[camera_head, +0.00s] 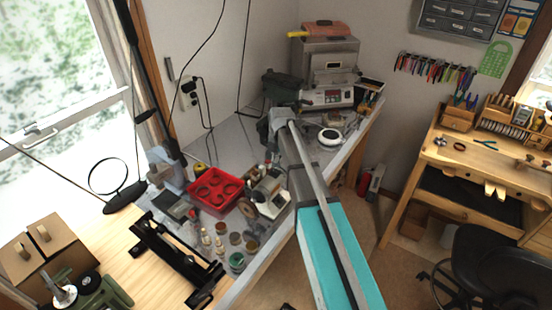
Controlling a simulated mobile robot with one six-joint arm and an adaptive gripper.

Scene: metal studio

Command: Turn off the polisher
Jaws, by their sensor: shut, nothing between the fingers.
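A small whitish bench machine (270,190) with a brown wheel (247,209) at its lower left stands on the grey bench; it looks like the polisher. My arm passes along its right side and hides part of it. I cannot make out its switch or whether it is running. My gripper (279,116) is at the far end of my arm, beyond the machine, above the back part of the bench. It is small in the picture, looks shut and holds nothing that I can see.
A red tray (215,190) and several small jars (237,261) crowd the bench left of the machine. A grey appliance with a control panel (326,97) and a white round object (330,137) stand at the back. A wooden workbench (487,160) and black chair (490,262) are at right.

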